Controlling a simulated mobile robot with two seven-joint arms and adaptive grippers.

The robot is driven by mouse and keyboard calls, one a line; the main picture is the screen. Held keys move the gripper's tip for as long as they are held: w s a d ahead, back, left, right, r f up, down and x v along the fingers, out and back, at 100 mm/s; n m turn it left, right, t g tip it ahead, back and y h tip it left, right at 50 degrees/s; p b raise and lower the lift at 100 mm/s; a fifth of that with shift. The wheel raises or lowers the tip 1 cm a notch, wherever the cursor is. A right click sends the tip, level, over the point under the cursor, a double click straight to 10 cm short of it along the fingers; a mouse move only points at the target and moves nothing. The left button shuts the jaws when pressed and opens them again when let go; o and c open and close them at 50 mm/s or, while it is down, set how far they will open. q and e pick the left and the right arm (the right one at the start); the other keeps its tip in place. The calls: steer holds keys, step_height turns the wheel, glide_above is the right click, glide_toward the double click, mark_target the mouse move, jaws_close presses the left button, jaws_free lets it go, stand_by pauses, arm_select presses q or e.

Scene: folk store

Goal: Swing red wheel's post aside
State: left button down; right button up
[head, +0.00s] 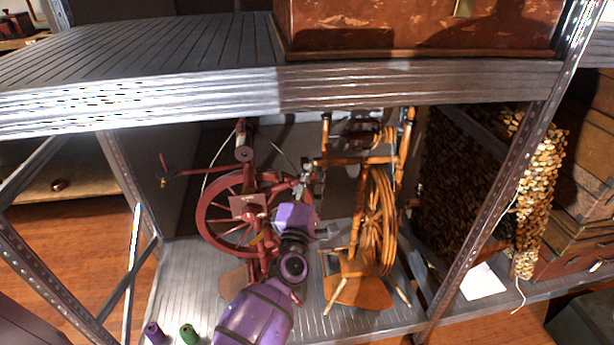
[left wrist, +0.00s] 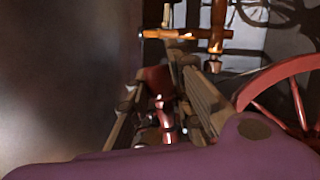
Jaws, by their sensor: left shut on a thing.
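The red spinning wheel (head: 207,221) stands upright on the lower metal shelf, left of an orange-brown wooden spinning wheel (head: 384,225). My purple left arm reaches in from the front, and its gripper (head: 303,183) is beside the right side of the red wheel. In the left wrist view my gripper's fingers (left wrist: 165,100) are shut on a dark red turned post (left wrist: 157,82). The red wheel's rim (left wrist: 290,78) shows to the right there. In the head view my arm hides part of the red wheel's frame and the gripped spot. My right gripper is not in view.
The upper shelf's metal edge (head: 420,85) runs close above both wheels. Metal uprights (head: 500,180) flank the bay. A purple spool (head: 154,333) and a green spool (head: 189,334) stand at the shelf's front left. Bare shelf (head: 190,280) lies left of my arm.

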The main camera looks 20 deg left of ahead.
arm_select(q)
steer(key=shift+f, duration=0.2)
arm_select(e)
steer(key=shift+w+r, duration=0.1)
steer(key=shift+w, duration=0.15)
arm_select(q)
steer(key=c, duration=1.6)
jaws_free()
steer(key=shift+r, duration=0.1)
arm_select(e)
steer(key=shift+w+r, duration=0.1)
arm_select(q)
steer(key=shift+s, duration=0.15)
steer(key=v, duration=1.1)
steer(key=shift+s+d, duration=0.15)
steer(key=shift+s, duration=0.25)
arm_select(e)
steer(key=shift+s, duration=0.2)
